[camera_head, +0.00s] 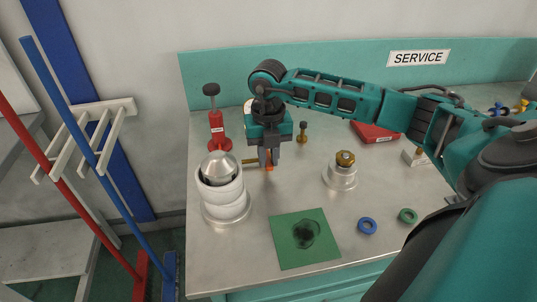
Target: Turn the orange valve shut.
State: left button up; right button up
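The orange valve (269,167) shows as a small orange patch at the end of a short brass pipe (250,161), right of the white ringed vessel (222,190) with a grey dome. My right gripper (269,160) points straight down over the valve. Its two fingers are close together, with the orange part between and just below their tips, and they look shut on it. The fingers hide most of the valve, so its turn angle cannot be read. My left gripper is not in view.
A red bottle-like object (217,130) stands behind the vessel. A metal canister with a brass knob (341,172) stands to the right. A green mat (290,250), a blue ring (367,226) and a green ring (408,216) lie in front. A red box (376,132) lies behind my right arm.

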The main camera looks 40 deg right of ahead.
aim_at(268, 162)
jog(key=o, duration=0.4)
jog(key=shift+o, duration=0.3)
notch_tip(268, 162, up, 13)
dwell(0.7)
